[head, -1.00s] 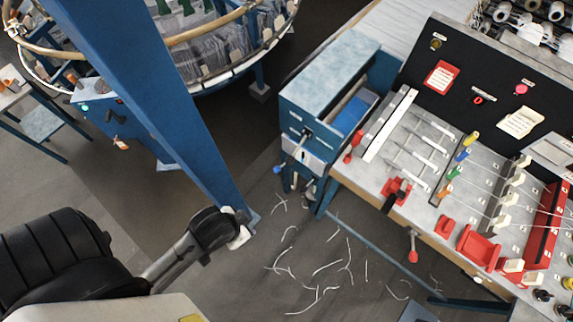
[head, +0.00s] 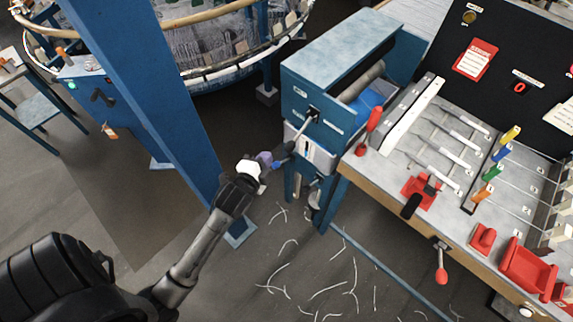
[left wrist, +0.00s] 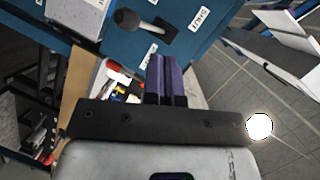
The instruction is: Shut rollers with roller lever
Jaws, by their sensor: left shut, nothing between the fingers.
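The roller lever (head: 303,132) sticks out of a dark slot in the front of the blue roller box (head: 298,97) and slopes down to the left. Its dark knob shows in the left wrist view (left wrist: 125,19), with the slot to its right. My left gripper (head: 265,159) is shut and empty, just left of and below the lever's lower end. Its purple fingers (left wrist: 165,78) sit below the lever in the left wrist view, apart from the knob. A blue tip (head: 277,163) is close beside the fingers; contact is unclear. My right gripper is not in view.
A blue post (head: 150,100) stands left of the box. The bench (head: 400,165) on the right carries red-handled levers and coloured handles. The circular loom (head: 210,60) is behind. White thread scraps (head: 325,290) lie on the floor.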

